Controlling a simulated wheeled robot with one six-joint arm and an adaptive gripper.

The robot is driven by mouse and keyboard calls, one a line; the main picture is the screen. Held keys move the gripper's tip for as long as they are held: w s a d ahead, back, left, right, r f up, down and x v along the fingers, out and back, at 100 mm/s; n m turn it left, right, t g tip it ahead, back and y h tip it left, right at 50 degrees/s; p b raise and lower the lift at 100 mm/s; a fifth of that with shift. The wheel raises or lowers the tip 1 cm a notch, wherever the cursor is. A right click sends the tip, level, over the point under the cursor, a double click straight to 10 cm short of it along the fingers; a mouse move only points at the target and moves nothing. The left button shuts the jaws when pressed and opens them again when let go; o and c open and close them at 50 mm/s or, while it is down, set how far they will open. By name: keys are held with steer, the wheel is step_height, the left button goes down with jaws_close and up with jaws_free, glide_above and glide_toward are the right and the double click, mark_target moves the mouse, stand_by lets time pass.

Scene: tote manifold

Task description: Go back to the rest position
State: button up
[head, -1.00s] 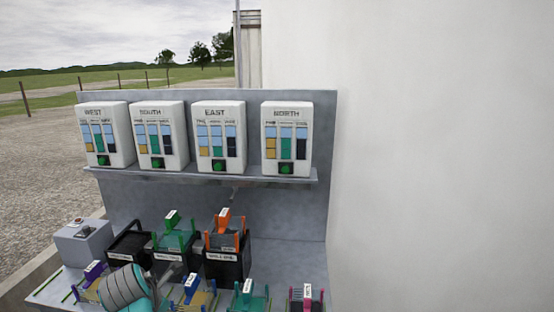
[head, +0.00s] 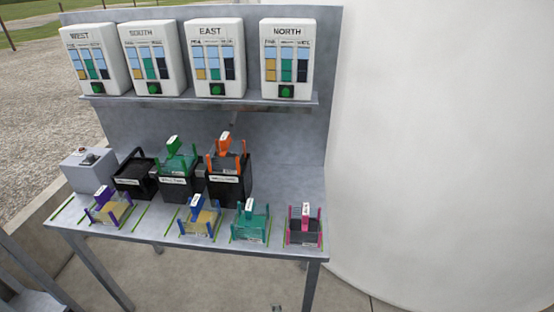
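My gripper is not in view, and no part of my arm shows clearly in the head view. The grey workbench (head: 155,228) stands in front of me. Along its front edge sit small totes with upright handles: a purple-handled one (head: 106,208), a blue-handled one (head: 199,218), a teal one (head: 249,222) and a pink-handled one (head: 304,228). Behind them, a green-handled tote (head: 175,158) and an orange-handled tote (head: 226,160) rest on black holders. A black holder (head: 134,178) to their left looks empty.
Several white boxes stand on the shelf (head: 200,102), labelled WEST (head: 94,60), SOUTH (head: 153,58), EAST (head: 215,56) and NORTH (head: 287,58). A grey button box (head: 89,170) sits at the bench's left end. A large white wall (head: 450,150) curves on the right.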

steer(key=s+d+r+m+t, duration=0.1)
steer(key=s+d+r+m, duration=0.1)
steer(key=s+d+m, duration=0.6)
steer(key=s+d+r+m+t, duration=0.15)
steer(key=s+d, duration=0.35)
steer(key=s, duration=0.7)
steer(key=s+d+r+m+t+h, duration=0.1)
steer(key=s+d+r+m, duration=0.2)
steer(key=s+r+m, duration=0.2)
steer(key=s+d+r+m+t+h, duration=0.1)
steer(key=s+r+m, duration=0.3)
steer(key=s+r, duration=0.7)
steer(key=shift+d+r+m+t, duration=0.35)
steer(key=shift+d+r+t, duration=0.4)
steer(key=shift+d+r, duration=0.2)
